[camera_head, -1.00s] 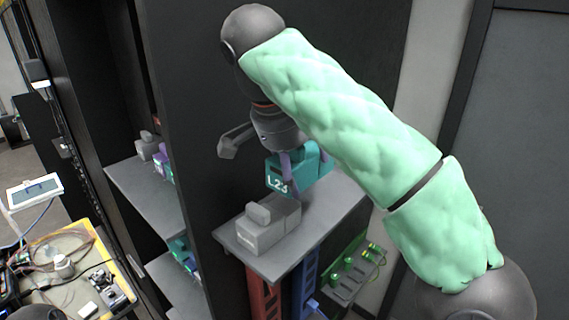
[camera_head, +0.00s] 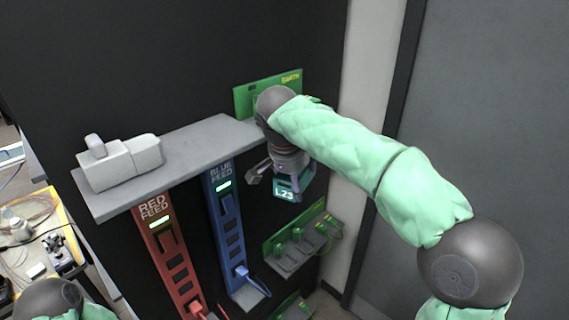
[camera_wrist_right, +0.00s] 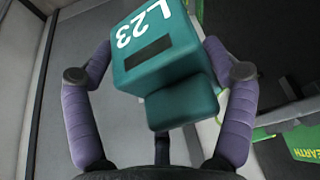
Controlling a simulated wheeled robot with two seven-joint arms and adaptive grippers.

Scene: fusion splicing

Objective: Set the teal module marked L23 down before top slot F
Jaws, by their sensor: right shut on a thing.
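The teal module marked L23 (camera_head: 287,193) is held by my right gripper (camera_head: 292,180) in the head view, beyond the right end of the grey shelf and in front of the dark wall. In the right wrist view the module (camera_wrist_right: 165,55) sits between the two purple fingers, its L23 label toward the top of the picture. The right gripper is shut on it. No slot marked F can be made out in either view. My left gripper is not in view.
The grey shelf (camera_head: 205,145) carries a grey module (camera_head: 120,163) at its left. Below are the RED FEED strip (camera_head: 170,255) and the BLUE FEED strip (camera_head: 227,225). A green EARTH panel (camera_head: 250,98) is behind my arm; green connector racks (camera_head: 300,243) are below the module.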

